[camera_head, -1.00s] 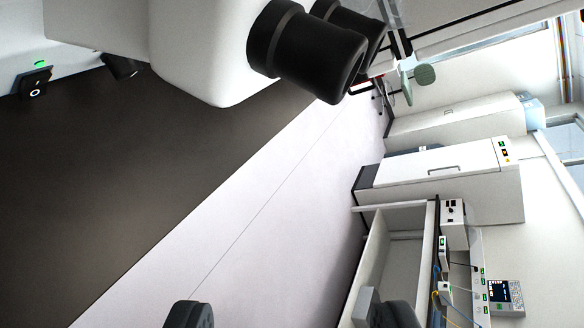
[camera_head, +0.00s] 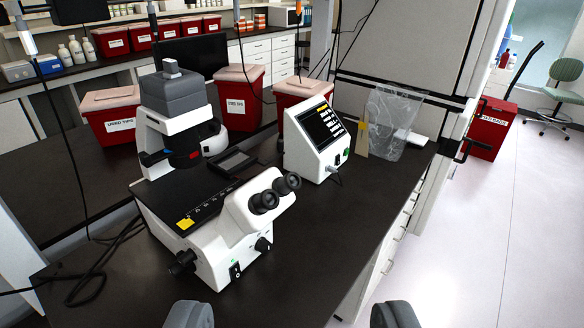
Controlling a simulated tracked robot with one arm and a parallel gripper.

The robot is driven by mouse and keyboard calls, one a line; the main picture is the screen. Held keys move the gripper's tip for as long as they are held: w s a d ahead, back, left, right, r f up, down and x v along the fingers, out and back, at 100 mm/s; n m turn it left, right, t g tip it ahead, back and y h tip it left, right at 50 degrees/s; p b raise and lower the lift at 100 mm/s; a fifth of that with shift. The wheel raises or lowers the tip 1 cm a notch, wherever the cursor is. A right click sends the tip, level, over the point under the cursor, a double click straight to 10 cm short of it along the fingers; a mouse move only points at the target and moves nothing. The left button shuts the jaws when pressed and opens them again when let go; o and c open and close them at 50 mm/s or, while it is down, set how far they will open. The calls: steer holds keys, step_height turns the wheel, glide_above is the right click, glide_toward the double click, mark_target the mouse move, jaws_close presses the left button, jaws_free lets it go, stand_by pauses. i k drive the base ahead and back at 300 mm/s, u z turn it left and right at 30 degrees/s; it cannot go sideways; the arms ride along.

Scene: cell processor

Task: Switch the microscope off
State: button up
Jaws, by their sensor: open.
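The white microscope (camera_head: 228,215) stands on the dark bench, with black eyepieces (camera_head: 275,193) facing right and a grey lamp housing (camera_head: 172,92) on top. Its black power switch (camera_head: 235,271) is low on the front of the base, with a small green light above it. I cannot read the rocker's position at this size. My gripper (camera_head: 292,318) shows at the bottom edge as two grey fingertips set wide apart. It is open and empty, in front of the microscope and not touching it.
A white touchscreen unit (camera_head: 317,140) stands right of the microscope. Behind are red bins (camera_head: 240,95) and a clear bag (camera_head: 393,120). Black cables (camera_head: 95,270) lie on the left of the bench (camera_head: 330,235). Open floor (camera_head: 480,250) lies to the right.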

mark_target(236, 273)
steer(key=u, duration=0.25)
steer(key=k, duration=1.35)
steer(key=z, duration=0.5)
steer(key=i, duration=1.85)
steer(key=u, duration=0.8)
